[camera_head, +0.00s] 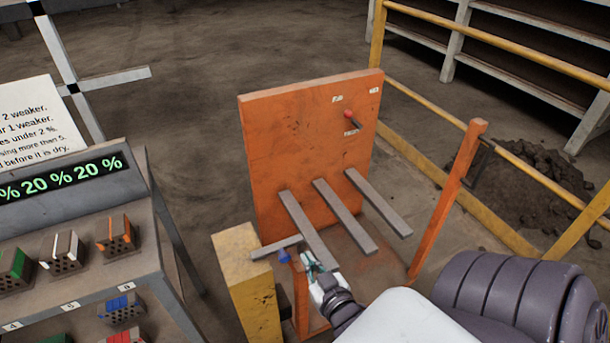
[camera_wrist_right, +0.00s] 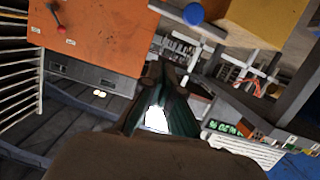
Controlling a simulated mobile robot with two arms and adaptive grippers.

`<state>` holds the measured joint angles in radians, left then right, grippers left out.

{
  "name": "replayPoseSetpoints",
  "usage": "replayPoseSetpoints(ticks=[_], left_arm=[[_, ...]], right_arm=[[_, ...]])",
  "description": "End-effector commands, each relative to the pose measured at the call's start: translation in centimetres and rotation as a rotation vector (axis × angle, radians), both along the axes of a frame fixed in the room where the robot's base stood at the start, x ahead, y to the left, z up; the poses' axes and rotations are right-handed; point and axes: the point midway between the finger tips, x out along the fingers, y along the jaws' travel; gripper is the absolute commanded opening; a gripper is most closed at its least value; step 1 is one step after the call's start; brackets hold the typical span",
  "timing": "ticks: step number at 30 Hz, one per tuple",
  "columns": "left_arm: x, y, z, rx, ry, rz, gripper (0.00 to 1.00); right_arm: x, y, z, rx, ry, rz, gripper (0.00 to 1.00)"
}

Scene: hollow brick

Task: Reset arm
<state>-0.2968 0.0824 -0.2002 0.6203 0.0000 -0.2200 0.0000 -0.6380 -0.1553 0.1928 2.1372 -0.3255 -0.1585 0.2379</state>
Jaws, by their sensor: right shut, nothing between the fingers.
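My right gripper (camera_head: 311,266) is low in front of the orange machine (camera_head: 290,145), near its grey bars. It is shut and empty. In the right wrist view its dark green fingers (camera_wrist_right: 164,75) point up the picture. A blue knob (camera_head: 284,256) on a short grey bar (camera_head: 272,247) is just left of the gripper in the head view. The knob also shows at the top of the wrist view (camera_wrist_right: 193,14). Whether the gripper touches the bar or knob is unclear. My left gripper is out of both views.
The orange panel carries a red-tipped lever (camera_head: 349,115). Several grey bars (camera_head: 345,215) stick out from it. A yellow block (camera_head: 245,275) stands left of the gripper. A stand with hollow bricks and a display (camera_head: 70,178) is at left. Yellow railing (camera_head: 480,145) runs at right.

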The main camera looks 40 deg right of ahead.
Motion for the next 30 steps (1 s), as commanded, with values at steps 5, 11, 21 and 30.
replayPoseSetpoints(ticks=[5, 11, 21, 30], left_arm=[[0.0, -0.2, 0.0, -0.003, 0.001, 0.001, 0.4], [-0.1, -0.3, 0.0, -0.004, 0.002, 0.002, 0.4], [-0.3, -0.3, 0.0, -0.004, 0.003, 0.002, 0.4], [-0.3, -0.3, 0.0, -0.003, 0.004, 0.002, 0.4]], right_arm=[[0.0, 0.0, 0.0, 0.0, -0.001, 0.0, 0.0], [0.0, 0.0, 0.0, 0.0, -0.001, 0.0, 0.0], [0.2, 1.4, -4.4, 0.033, 0.074, 0.032, 0.0], [-4.2, 8.4, -24.3, 0.138, 0.468, 0.19, 0.0]])
